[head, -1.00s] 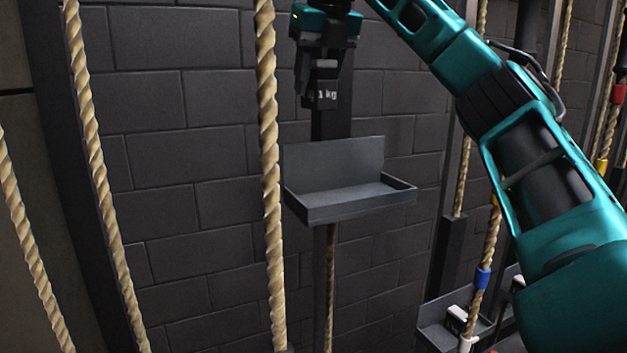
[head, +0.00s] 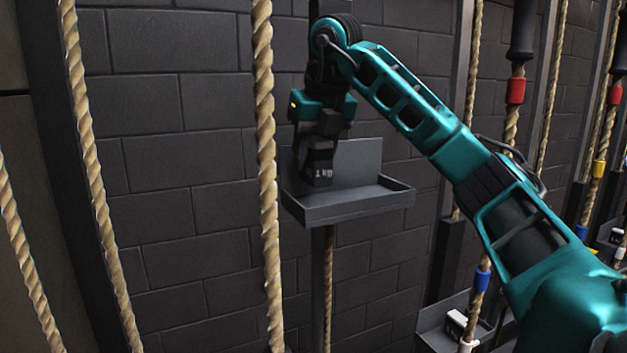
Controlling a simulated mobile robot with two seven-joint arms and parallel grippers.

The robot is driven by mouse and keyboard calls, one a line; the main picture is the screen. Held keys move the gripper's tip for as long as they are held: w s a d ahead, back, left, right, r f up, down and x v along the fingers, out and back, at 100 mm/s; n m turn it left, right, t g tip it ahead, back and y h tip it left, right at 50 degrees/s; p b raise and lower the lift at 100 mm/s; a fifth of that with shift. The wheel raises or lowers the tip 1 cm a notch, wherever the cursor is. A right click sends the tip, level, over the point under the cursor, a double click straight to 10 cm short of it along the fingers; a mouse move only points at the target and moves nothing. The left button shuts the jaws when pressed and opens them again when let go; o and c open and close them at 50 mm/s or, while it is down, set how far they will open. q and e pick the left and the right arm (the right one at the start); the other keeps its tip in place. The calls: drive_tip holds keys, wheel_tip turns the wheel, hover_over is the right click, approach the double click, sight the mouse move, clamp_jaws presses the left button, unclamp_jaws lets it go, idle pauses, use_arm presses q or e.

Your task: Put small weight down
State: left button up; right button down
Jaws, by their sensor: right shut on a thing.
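The small weight (head: 319,172) is a dark block marked "1 kg" in white. My right gripper (head: 317,152) points down and is shut on it. The weight is at the left part of a grey tray (head: 352,208), which has a low rim and a tall back plate. The weight's lower end is close to the tray floor; I cannot tell whether it touches. My left gripper is not in view.
A thick rope (head: 266,180) hangs just left of the tray, and more ropes hang farther left. Another rope (head: 328,270) runs below the tray. At the right are ropes with coloured bands and a lower tray (head: 437,325) with a light block. A dark brick wall stands behind.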

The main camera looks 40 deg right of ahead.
sight(320, 140)
drive_tip(key=shift+f+b, duration=0.45)
drive_tip(key=shift+f, duration=1.55)
drive_tip(key=c, duration=1)
unclamp_jaws()
drive_tip(key=shift+f, duration=0.15)
drive_tip(key=shift+c, duration=0.2)
drive_tip(key=shift+o, duration=0.9)
drive_tip(key=shift+a, duration=0.1)
drive_tip(key=p+v, duration=0.2)
drive_tip(key=v, duration=0.5)
drive_tip(key=shift+w+r, duration=0.1)
drive_tip(key=shift+r, duration=0.2)
drive_tip(key=shift+v, duration=2.35)
